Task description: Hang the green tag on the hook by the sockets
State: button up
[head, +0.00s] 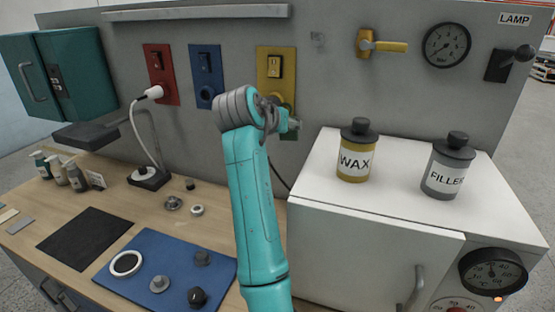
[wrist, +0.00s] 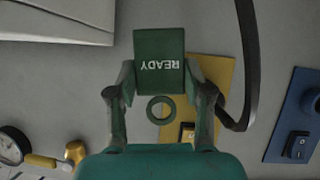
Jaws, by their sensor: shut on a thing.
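The green tag (wrist: 158,80), lettered READY, is between the fingers of my gripper (wrist: 160,88) in the wrist view, with the lettering upside down. A green ring (wrist: 161,110) shows at the tag's lower end there, clear of the fingers. In the head view my gripper (head: 291,122) is at the wall just below the yellow socket plate (head: 275,66), and a dark green bit of the tag (head: 288,134) shows under it. My arm hides part of that spot.
Red (head: 160,62) and blue (head: 206,65) socket plates are to the left; a white plug sits in the red one. A white cabinet (head: 400,220) carrying a WAX tin (head: 355,165) and a FILLER tin (head: 447,178) is at right. A dark cable (wrist: 246,60) hangs near my gripper.

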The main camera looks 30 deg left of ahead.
jog(key=s+d+r, duration=0.2)
jog(key=d+r, duration=0.2)
jog(key=r, duration=0.5)
jog(key=s+d+r, duration=0.2)
jog(key=d+r, duration=0.1)
jog(key=r, duration=0.6)
jog(key=shift+n, duration=0.4)
jog(key=shift+w+a+f, duration=0.4)
jog(key=shift+w+a, duration=0.05)
jog(key=shift+w, duration=1.3)
jog(key=shift+w+a+f, duration=0.4)
jog(key=shift+w+f, duration=0.05)
jog(key=shift+w, duration=1.35)
jog(key=shift+w+a+f, duration=0.4)
jog(key=shift+w+a, duration=0.05)
jog(key=shift+w, duration=1.3)
jog(key=o, duration=1.2)
jog(key=shift+o, duration=0.2)
jog(key=shift+r, duration=0.1)
